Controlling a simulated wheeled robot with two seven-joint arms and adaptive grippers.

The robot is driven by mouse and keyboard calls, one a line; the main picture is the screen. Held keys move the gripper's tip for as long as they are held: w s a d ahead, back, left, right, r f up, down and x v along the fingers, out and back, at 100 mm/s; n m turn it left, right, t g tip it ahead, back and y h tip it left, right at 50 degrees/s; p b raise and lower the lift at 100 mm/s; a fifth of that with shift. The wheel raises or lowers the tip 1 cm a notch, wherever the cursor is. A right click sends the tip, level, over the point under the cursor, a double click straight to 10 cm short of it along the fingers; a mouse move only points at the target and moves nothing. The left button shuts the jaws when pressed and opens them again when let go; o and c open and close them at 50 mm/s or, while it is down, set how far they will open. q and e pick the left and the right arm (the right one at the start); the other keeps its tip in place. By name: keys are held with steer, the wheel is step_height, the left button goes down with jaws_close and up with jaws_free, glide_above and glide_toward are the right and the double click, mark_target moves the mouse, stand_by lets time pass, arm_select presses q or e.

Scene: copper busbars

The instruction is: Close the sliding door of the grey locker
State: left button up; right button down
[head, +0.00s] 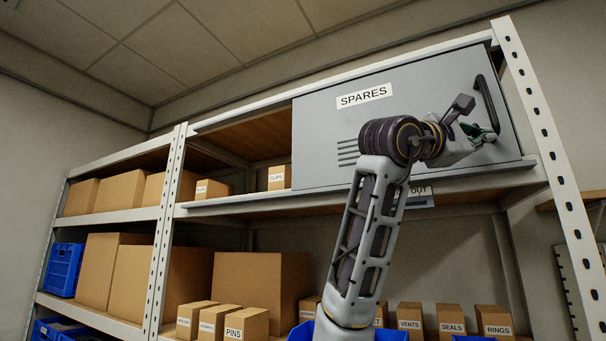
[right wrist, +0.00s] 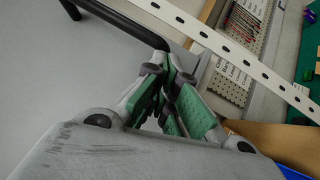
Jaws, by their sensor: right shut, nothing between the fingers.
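The grey sliding door (head: 320,115), labelled SPARES, covers the right part of the upper shelf bay. Left of its edge the bay is open and shows a brown interior. A black bar handle (head: 482,90) stands near the door's right edge; it also shows in the right wrist view (right wrist: 122,22). My right gripper (head: 492,133) is at the lower end of the handle, in front of the door. In the right wrist view its green-padded fingers (right wrist: 170,62) are shut and empty, close beside the handle; I cannot tell whether they touch it. My left gripper is out of view.
A carton labelled CLIPS (head: 279,177) sits in the open part of the bay. A perforated white post (head: 545,130) stands just right of the door. Below are cartons (head: 260,285) and blue bins (head: 66,268). My right forearm crosses in front of the lower shelf.

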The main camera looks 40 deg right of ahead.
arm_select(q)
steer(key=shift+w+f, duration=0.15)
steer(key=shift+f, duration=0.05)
arm_select(e)
steer(key=s+v, duration=0.1)
steer(key=v, duration=0.9)
steer(key=shift+a+f, duration=0.2)
steer(key=shift+a, duration=0.4)
stand_by(0.8)
